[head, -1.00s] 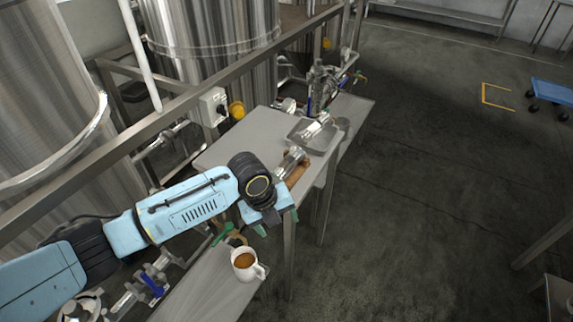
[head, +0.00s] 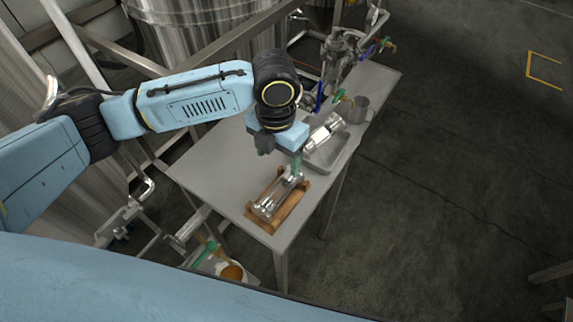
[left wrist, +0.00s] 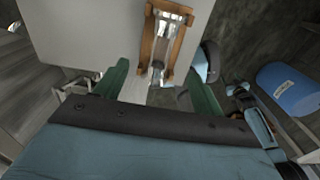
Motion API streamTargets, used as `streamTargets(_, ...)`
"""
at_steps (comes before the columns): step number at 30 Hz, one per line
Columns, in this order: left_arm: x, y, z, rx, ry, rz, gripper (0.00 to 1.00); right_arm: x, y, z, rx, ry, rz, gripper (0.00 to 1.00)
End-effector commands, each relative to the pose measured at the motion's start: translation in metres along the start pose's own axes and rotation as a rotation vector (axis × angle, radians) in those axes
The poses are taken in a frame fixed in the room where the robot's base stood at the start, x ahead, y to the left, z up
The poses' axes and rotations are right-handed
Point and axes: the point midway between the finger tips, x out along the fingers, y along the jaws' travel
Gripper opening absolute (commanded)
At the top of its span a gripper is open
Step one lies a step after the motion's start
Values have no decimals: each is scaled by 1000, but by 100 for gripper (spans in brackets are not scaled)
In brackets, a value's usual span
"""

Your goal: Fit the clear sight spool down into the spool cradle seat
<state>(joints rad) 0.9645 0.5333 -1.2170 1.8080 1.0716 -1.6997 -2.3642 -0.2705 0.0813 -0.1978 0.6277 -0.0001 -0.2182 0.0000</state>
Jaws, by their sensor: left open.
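A spool-like piece with shiny round metal ends and a clear-looking middle (head: 277,194) lies lengthwise in a wooden frame (head: 294,207) on the steel table. I take them for the clear sight spool and its cradle, but cannot tell how deep the spool sits. Both also show at the top of the left wrist view, the spool (left wrist: 168,30) and the wooden frame (left wrist: 184,46). My left gripper (head: 281,157) is open, above the spool's far end. In the left wrist view its green fingers (left wrist: 160,90) are spread, with the spool's end between them in the picture. My right gripper is not in view.
A metal cup (head: 358,110) and a pipe fitting with valves (head: 338,55) stand at the table's far end. The table's left part (head: 215,165) is bare.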

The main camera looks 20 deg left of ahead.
Motion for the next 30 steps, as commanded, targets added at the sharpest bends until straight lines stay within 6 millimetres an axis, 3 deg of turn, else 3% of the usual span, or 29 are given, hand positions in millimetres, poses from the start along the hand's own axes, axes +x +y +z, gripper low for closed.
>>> streamTargets(2, 9, -1, -1, -1, 4, -1, 69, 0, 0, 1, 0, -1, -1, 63)
streamTargets(11, 64, -1, -1, -2, 3, -2, 69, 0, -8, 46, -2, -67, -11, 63)
streamTargets(15, 78, -1, -1, -1, 2, -2, 69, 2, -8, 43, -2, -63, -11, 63)
streamTargets(22, 99, -3, -5, -1, 4, -3, 69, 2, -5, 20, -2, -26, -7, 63)
streamTargets(30, 132, -3, -6, -1, 1, 0, 69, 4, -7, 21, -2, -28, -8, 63)
